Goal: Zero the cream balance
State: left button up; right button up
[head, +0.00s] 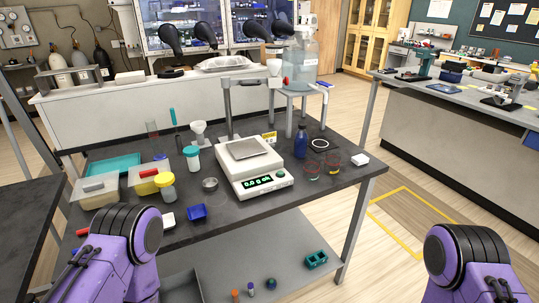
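The cream balance (251,168) stands on the dark bench (230,208), right of the bench's middle. Its square grey weighing pan (244,149) looks empty. Its green lit display (259,183) faces me and seems to read about 0.0 g, but the digits are small and hard to be sure of. Light spots, perhaps buttons, sit on the front panel beside the display. My purple arms come in at the bottom left and bottom right, both short of the balance. Neither of my grippers shows in the head view.
A blue bottle (301,142) and two glass beakers (312,171) stand close right of the balance. The bench front before the balance is clear.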

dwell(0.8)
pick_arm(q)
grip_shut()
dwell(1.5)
